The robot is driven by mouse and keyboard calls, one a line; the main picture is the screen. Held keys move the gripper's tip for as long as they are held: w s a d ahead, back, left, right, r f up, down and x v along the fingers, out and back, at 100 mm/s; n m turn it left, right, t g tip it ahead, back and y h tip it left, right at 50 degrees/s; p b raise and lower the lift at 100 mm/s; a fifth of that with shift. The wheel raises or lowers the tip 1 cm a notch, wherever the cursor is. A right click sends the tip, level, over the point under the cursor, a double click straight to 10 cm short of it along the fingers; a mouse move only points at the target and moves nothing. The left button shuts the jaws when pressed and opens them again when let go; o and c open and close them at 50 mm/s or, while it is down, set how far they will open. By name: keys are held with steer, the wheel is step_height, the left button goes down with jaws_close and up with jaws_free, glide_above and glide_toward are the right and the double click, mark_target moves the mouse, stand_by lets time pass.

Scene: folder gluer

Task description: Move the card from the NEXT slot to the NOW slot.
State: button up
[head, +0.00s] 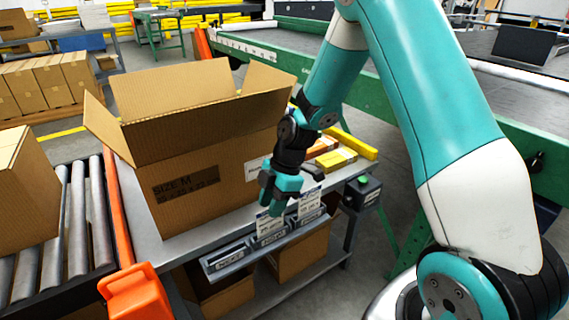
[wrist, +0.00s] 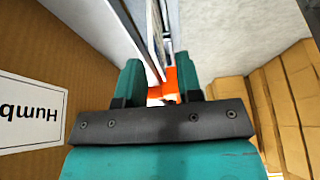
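A grey slot rack (head: 214,266) runs along the front edge of the packing table. It has three labelled slots, and the labels are too small to read surely. A white card (head: 268,225) stands in the middle slot and another white card (head: 309,204) in the right slot; the left slot looks empty.
A large open cardboard box (head: 205,180) stands on the grey table (head: 180,245) just behind the rack. A roller conveyor (head: 75,235) with an orange guard (head: 138,292) lies to the left. A green-button box (head: 362,190) sits at the table's right end.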

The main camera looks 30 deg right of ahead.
steer(key=p+v, duration=0.2)
steer(key=v, duration=1.2)
steer(key=shift+a+r, duration=0.1)
steer(key=s+a+r+m, duration=0.45)
steer(key=s+a, duration=0.35)
steer(key=s, duration=0.3)
steer(key=s+a+r+m, duration=0.4)
steer(key=s+a+m, duration=0.3)
steer(key=s, duration=0.4)
step_height(320, 180, up, 18)
steer(key=a+p, duration=0.1)
steer(key=p, duration=1.6)
steer(key=shift+f, duration=0.25)
steer(key=shift+a, duration=0.15)
